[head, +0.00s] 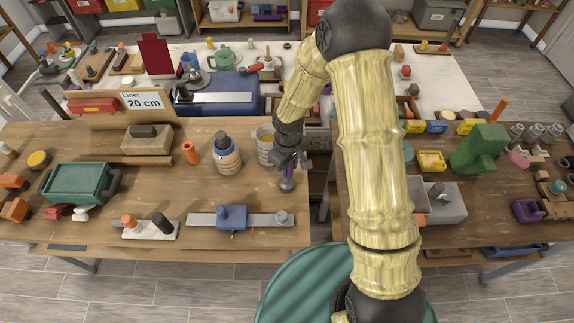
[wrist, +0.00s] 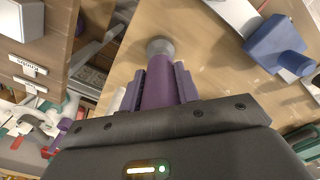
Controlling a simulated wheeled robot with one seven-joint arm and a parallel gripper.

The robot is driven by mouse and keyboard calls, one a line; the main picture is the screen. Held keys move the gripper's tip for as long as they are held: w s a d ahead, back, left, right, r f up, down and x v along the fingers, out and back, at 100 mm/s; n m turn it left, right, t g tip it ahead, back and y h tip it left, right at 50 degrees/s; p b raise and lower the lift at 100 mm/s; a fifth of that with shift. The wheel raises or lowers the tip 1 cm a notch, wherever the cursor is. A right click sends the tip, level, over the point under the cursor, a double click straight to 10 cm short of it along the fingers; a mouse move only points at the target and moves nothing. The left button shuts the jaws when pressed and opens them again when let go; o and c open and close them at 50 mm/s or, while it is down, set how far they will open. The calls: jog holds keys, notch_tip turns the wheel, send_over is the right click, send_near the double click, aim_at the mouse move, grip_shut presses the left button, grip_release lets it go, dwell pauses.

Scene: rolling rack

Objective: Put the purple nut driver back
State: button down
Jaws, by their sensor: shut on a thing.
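The purple nut driver (head: 287,174) is in my gripper (head: 288,160), near the right edge of the left wooden table, beside a metal can. In the wrist view its purple handle (wrist: 155,82) is clamped between my two fingers (wrist: 158,86). A round grey end points away from me toward the wooden tabletop. I cannot tell whether that end touches the table. The gripper covers the upper part of the driver in the head view. I cannot make out an empty place for the driver.
A metal can (head: 265,143) and a striped jar (head: 227,157) stand just left of the gripper. A grey bar with a blue block (head: 233,216) lies in front. A gap separates the left table (head: 130,230) from the right table. Labelled drawers (wrist: 30,70) show in the wrist view.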

jog(key=c, duration=1)
grip_release()
notch_tip(320, 180, up, 12)
jog(key=shift+r+b, duration=0.15)
jog(key=shift+b, duration=0.7)
jog(key=s+d+r+m+t, duration=0.1)
jog(key=s+d+m, duration=0.2)
jog(key=s+d, duration=0.1)
jog(key=s+d+r+m, duration=0.1)
jog(key=s+d+m, duration=0.1)
jog(key=s+d, duration=0.2)
jog(key=s+d+r+m+t, duration=0.1)
jog(key=s+d+r+m, duration=0.1)
jog(key=s+d+m, duration=0.1)
jog(key=shift+s+d+m+t, duration=0.15)
jog(key=shift+s+d, duration=0.15)
jog(key=shift+d, duration=0.2)
jog(key=shift+s+d+m+t, duration=0.15)
jog(key=shift+s+d, duration=0.1)
jog(key=shift+d, duration=0.2)
